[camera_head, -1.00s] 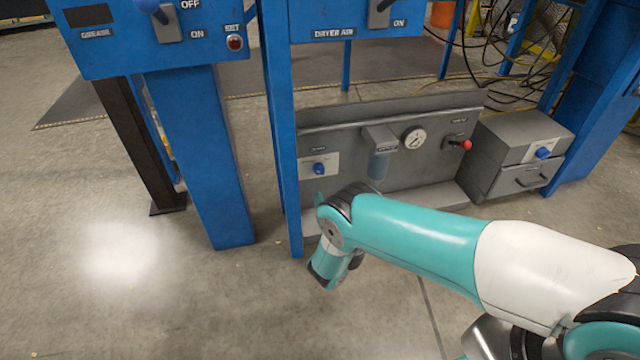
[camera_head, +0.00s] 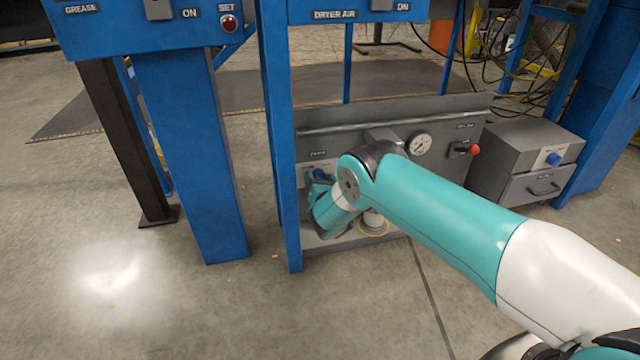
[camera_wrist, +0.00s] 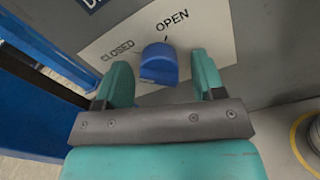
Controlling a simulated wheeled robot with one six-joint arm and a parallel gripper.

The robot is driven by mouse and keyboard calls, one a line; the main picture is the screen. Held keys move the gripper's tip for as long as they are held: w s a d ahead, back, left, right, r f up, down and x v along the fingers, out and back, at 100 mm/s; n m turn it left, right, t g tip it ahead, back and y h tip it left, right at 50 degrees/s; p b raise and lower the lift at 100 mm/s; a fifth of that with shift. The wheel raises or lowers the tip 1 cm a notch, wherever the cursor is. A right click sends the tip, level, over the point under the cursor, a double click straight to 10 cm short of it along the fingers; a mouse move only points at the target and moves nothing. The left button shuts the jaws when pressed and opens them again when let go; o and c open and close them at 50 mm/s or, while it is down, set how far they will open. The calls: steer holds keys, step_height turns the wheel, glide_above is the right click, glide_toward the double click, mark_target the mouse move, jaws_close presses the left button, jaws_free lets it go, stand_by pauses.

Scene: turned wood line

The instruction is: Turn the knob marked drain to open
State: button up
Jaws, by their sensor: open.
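The blue knob (camera_wrist: 159,65) sits on a white plate (camera_wrist: 112,48) marked CLOSED on the left and OPEN at the upper right, in the wrist view. A label above the plate is cut off, with only a "D" part showing. My gripper (camera_wrist: 163,82) is open, with one green finger on each side of the knob; I see gaps between the fingers and the knob. In the head view the knob (camera_head: 320,174) is partly hidden by my arm, at the left of the grey panel (camera_head: 440,181).
The grey panel also carries a round gauge (camera_head: 420,144) and a red-tipped lever (camera_head: 473,149). A grey box (camera_head: 525,150) with another blue knob (camera_head: 553,159) stands at the right. A blue post (camera_head: 279,150) rises close to the left of my gripper.

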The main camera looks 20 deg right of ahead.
steer(key=c, duration=0.9)
steer(key=shift+m, duration=0.3)
steer(key=m, duration=0.3)
steer(key=shift+m+p, duration=0.35)
steer(key=shift+m, duration=0.05)
steer(key=m, duration=0.4)
steer(key=shift+a+r+m+p, duration=0.1)
steer(key=shift+m+p, duration=0.2)
steer(key=shift+p, duration=0.1)
steer(key=m+p, duration=0.1)
steer(key=m, duration=0.3)
steer(key=shift+r, duration=0.1)
steer(key=shift+m+p, duration=0.45)
steer(key=shift+m, duration=2.05)
